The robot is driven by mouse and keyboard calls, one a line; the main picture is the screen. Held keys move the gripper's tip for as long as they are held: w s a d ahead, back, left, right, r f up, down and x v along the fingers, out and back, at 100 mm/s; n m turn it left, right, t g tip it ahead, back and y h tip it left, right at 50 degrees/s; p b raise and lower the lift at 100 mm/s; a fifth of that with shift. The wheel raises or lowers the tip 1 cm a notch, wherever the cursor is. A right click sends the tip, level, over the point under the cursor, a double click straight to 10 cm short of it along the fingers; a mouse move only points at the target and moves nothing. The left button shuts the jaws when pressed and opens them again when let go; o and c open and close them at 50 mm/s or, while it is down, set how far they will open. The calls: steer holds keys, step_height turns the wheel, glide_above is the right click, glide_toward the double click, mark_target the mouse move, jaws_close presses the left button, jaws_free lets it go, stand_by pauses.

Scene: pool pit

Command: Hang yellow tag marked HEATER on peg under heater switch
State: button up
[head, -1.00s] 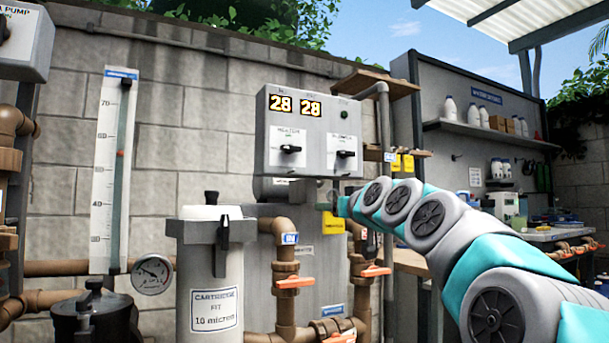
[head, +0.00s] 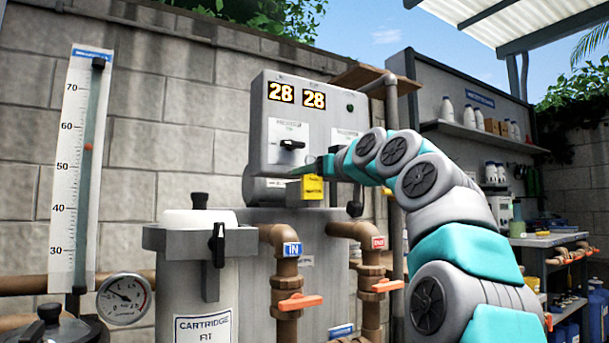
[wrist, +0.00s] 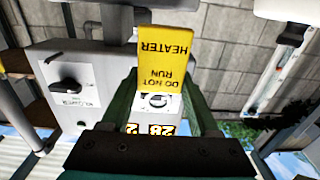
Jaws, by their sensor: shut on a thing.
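The yellow tag (head: 313,188) hangs from my gripper (head: 322,166) just below the control box. In the wrist view, which is upside down, the tag (wrist: 168,62) reads HEATER and DO NOT RUN. My gripper (wrist: 161,92) is shut on the tag's edge, its green fingers on either side. The heater switch (head: 292,144) is a black knob on a white plate, above and left of the tag. It shows between the fingers in the wrist view (wrist: 158,100). I cannot make out the peg; the tag and gripper may hide it.
The grey control box (head: 262,118) shows 28 and 28. The blower switch (wrist: 68,87) is beside the heater switch, mostly behind my arm in the head view. Brown pipes (head: 283,270) with orange handles and a cartridge filter (head: 190,250) stand below.

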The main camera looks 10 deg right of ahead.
steer(key=f+p+x, duration=0.1)
steer(key=p+x, duration=0.2)
steer(key=x, duration=0.6)
steer(key=shift+w+f, duration=0.3)
steer(key=shift+f, duration=0.05)
stand_by(1.0)
steer(key=shift+a, duration=0.1)
stand_by(0.3)
steer(key=o, duration=1.4)
steer(key=shift+o, duration=0.2)
